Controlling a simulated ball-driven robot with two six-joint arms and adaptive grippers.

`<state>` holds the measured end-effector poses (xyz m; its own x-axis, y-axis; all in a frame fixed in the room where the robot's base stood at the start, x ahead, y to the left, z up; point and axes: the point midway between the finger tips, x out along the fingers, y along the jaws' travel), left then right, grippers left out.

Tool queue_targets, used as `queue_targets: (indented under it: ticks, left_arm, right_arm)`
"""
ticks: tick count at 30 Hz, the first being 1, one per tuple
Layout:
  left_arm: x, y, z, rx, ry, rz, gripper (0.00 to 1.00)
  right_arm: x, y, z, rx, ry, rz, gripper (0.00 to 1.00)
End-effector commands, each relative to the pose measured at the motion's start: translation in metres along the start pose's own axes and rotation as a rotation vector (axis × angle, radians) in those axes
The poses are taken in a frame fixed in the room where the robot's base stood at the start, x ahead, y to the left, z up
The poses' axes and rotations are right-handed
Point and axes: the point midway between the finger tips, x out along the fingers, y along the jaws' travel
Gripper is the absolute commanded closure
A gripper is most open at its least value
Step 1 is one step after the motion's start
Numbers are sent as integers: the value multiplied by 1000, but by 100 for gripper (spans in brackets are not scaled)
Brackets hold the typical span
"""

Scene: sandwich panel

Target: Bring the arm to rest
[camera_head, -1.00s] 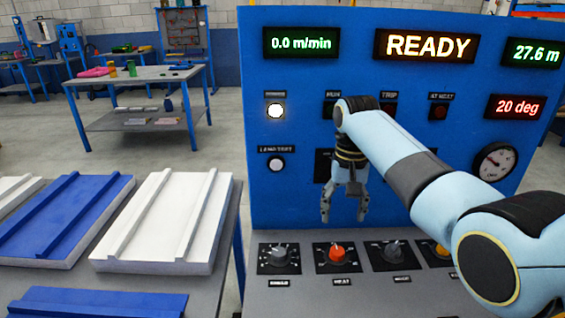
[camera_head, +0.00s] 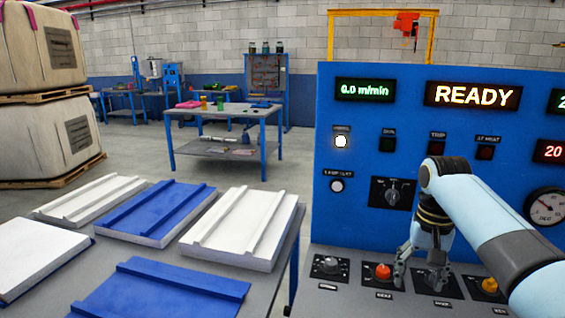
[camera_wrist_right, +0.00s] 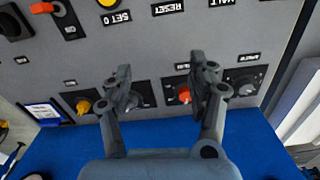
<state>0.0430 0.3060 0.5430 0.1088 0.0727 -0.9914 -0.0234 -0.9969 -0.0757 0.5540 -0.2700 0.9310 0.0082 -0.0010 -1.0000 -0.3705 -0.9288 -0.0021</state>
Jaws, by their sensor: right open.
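My right gripper (camera_head: 420,280) is open and empty at the end of my light-blue right arm in the head view. Its fingers point down over the knob row at the foot of the blue control panel (camera_head: 350,100), overlapping the area between the orange knob (camera_head: 383,271) and a grey knob (camera_head: 437,280). In the wrist view the spread fingers (camera_wrist_right: 162,85) have nothing between them. The orange knob (camera_wrist_right: 184,95) shows just beside one finger there, and the other finger partly covers a grey knob. I cannot tell whether a finger touches anything. My left gripper is not in view.
The panel display reads READY (camera_head: 472,94), the speed display (camera_head: 365,90) 0.0 m/min. A white lamp (camera_head: 341,141) is lit. White and blue panels (camera_head: 243,228) lie on a grey table at left. A workbench (camera_head: 226,150) and wrapped pallet stacks (camera_head: 45,130) stand behind. Open floor lies between.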

Motion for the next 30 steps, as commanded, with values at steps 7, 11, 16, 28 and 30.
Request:
queue_targets:
  ticks: [7,11,16,28,30]
  left_arm:
    - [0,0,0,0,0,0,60]
    - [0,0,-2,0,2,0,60]
    - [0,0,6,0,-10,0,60]
    - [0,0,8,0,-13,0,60]
    - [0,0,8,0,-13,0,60]
  right_arm:
    - [17,14,23,-33,28,4,42]
    - [27,22,40,-59,48,7,42]
    - [38,39,73,-108,87,12,42]
    - [25,92,204,-303,222,27,42]
    - [17,98,222,-329,239,28,42]
